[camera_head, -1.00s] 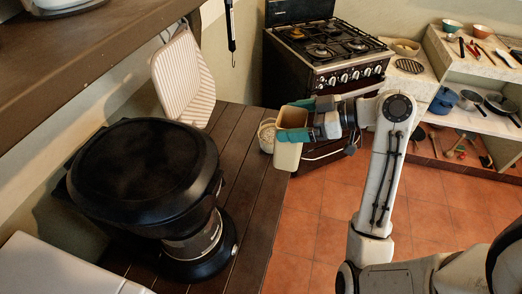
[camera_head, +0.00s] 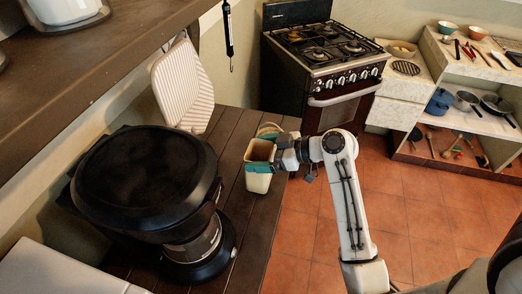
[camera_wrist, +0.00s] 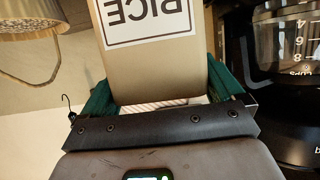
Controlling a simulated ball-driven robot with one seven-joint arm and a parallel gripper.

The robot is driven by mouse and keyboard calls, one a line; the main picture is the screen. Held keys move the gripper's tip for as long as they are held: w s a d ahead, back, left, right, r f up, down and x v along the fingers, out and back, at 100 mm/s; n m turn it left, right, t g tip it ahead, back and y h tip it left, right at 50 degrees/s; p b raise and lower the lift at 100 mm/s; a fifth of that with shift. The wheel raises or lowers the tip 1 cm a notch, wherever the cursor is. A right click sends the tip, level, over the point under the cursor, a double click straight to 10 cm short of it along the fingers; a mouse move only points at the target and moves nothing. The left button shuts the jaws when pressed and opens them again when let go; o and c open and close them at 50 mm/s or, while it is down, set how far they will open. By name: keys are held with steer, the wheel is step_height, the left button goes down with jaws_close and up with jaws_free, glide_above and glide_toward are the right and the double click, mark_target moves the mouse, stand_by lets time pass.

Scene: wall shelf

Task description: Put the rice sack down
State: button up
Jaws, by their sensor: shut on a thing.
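The rice sack (camera_head: 258,183) is a beige, box-like pack near the right edge of the dark wooden counter (camera_head: 232,140). My gripper (camera_head: 263,166) reaches it from the right with its teal fingers around it. In the wrist view the sack (camera_wrist: 150,70) stands between the two green fingers of my gripper (camera_wrist: 161,92), with its RICE label upside down. The gripper is shut on it. I cannot tell whether the sack's bottom touches the counter; its underside is hidden in the wrist view.
A big black coffee maker (camera_head: 145,185) takes up the counter's left. A white ribbed rack (camera_head: 182,88) leans by the wall. A dark shelf (camera_head: 100,55) hangs above. Bare counter lies between coffee maker and sack.

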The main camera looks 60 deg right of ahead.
steer(key=o, duration=1.5)
steer(key=shift+c, duration=0.2)
steer(key=b+v, duration=0.1)
steer(key=v, duration=1.1)
